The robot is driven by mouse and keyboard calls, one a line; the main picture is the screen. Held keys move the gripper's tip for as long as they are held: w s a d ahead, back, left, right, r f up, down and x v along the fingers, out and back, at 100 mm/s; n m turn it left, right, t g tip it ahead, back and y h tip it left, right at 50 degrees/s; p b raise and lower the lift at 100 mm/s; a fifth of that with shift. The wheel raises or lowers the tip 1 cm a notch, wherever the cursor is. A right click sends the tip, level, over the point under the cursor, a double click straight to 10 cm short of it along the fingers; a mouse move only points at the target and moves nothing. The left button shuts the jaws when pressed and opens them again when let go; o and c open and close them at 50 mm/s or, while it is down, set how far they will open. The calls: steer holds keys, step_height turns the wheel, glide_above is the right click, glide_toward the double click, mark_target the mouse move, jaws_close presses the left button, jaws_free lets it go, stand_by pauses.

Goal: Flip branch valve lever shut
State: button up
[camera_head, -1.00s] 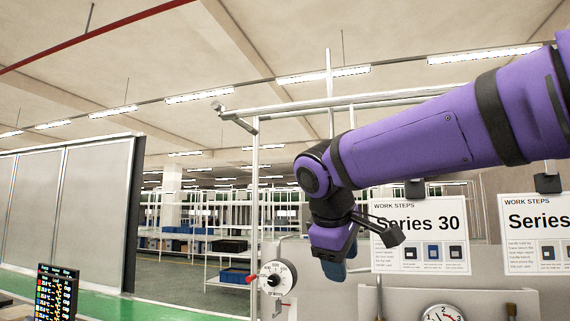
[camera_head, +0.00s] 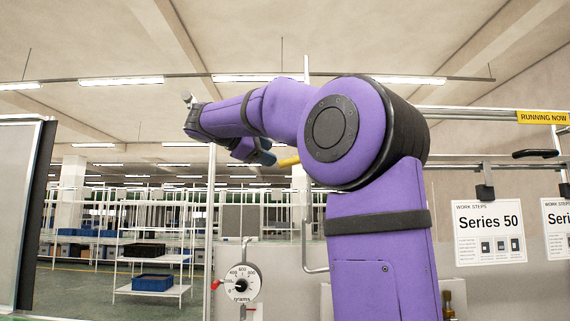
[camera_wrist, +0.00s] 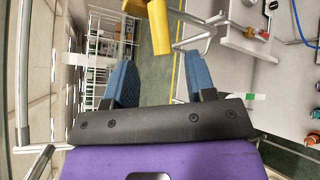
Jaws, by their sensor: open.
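A yellow lever-like bar (camera_head: 288,161) shows in the head view just right of my gripper (camera_head: 264,156), partly hidden by my arm. In the wrist view the yellow bar (camera_wrist: 159,28) is at the top, roughly in line with the gap between my blue fingers (camera_wrist: 158,62). Its near end appears beyond the fingertips, not between them. My gripper is open and empty. I cannot tell what the bar is fixed to, and the valve body is not clear.
A round dial (camera_head: 240,283) with a red-tipped piece is below my gripper. A bent metal pipe (camera_head: 307,250) stands right of it. Signs (camera_head: 488,232) hang at the right. In the wrist view a grey bench (camera_wrist: 265,42) with small items lies at upper right.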

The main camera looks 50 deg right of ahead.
mark_target(284, 160)
steer(key=x, duration=0.8)
steer(key=shift+d, duration=0.1)
steer(key=shift+c, duration=0.5)
